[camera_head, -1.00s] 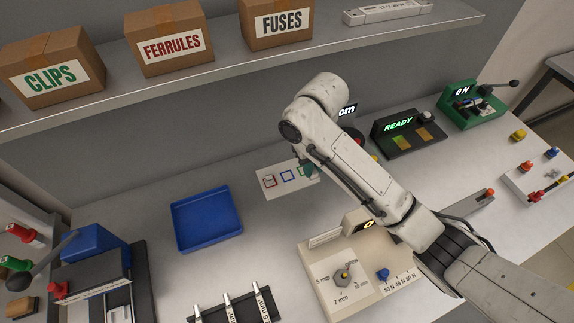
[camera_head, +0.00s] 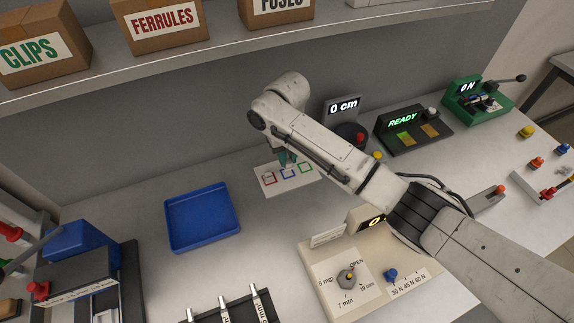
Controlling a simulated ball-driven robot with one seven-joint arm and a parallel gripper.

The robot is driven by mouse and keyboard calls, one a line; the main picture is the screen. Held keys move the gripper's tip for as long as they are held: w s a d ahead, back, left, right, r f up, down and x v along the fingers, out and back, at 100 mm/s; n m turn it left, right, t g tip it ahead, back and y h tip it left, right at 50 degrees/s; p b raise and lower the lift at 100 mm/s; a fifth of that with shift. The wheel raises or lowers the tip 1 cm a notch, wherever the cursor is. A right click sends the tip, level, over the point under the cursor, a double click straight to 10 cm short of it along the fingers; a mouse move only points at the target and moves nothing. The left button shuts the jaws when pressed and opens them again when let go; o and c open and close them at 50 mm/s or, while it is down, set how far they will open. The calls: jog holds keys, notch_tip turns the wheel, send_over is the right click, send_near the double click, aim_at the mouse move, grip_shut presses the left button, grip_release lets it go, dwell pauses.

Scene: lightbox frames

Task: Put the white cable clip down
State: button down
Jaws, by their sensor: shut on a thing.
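My gripper (camera_head: 287,160) shows as small teal fingers below the wrist, just above the back edge of the white card near its blue square. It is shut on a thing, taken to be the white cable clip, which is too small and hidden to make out. The white card (camera_head: 264,190) lies on the bench with a red square (camera_head: 269,178), a blue square (camera_head: 288,174) and a green square (camera_head: 306,169). A small pale mark or object shows in the red square; I cannot tell which.
An empty blue tray (camera_head: 203,218) lies left of the card. A beige torque panel (camera_head: 365,275) stands in front, right of centre. A "0 cm" display (camera_head: 343,107) and a black READY device (camera_head: 413,131) stand to the right. The shelf (camera_head: 180,61) with boxes overhangs behind.

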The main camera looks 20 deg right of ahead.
jog(key=shift+w+f+b, duration=0.1)
jog(key=shift+f+b, duration=1)
jog(key=shift+f, duration=0.55)
jog(key=shift+f, duration=0.2)
jog(key=c, duration=1)
grip_release()
jog(key=shift+c, duration=0.2)
notch_tip(320, 180, up, 12)
jog(key=shift+r+b, duration=0.25)
jog(key=shift+b, duration=0.2)
jog(key=shift+a+f, duration=0.1)
